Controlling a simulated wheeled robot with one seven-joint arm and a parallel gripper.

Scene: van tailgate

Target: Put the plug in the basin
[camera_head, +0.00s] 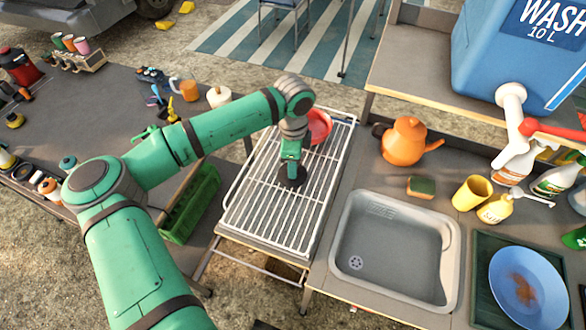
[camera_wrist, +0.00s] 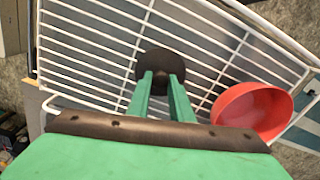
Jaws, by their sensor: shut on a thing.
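A round black plug (camera_head: 291,176) is at my gripper (camera_head: 291,160), over the white wire drying rack (camera_head: 262,215). In the wrist view the plug (camera_wrist: 163,65) sits at the tips of my green fingers (camera_wrist: 161,82), which are shut on its small knob. I cannot tell whether the plug touches the rack wires or hangs just above them. The grey basin (camera_head: 395,250) is to the right of the rack, empty, with a round drain (camera_head: 355,263) near its lower left corner.
A red bowl (camera_head: 319,126) lies on the rack behind my gripper; it also shows in the wrist view (camera_wrist: 252,108). An orange kettle (camera_head: 402,142) and a sponge (camera_head: 421,187) stand behind the basin. A yellow cup (camera_head: 471,193) and a blue plate (camera_head: 527,285) are to its right.

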